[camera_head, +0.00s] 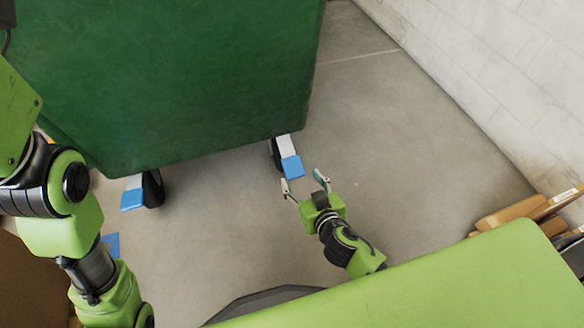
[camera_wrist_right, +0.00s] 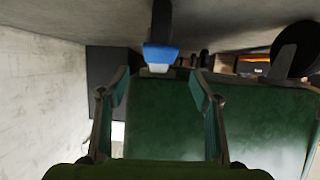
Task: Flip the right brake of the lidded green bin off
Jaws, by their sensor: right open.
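The green bin (camera_head: 180,80) stands at the upper left of the head view; its lid is out of frame. Its right brake is a blue pedal (camera_head: 291,167) on a white lever beside the dark right caster. My right gripper (camera_head: 303,182) is open and empty, just in front of this pedal, with its fingers pointing toward the bin. In the right wrist view, which looks upside down, the blue pedal (camera_wrist_right: 160,56) appears between and beyond the open fingertips (camera_wrist_right: 160,86). I see no contact. My left arm shows at the left, but its gripper is not visible.
The left caster has another blue brake pedal (camera_head: 132,199). A white block wall (camera_head: 480,70) runs along the right. Wooden boards (camera_head: 520,210) lie at the right edge. The grey floor (camera_head: 420,170) between bin and wall is clear. A blue patch (camera_head: 111,244) shows behind my left arm.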

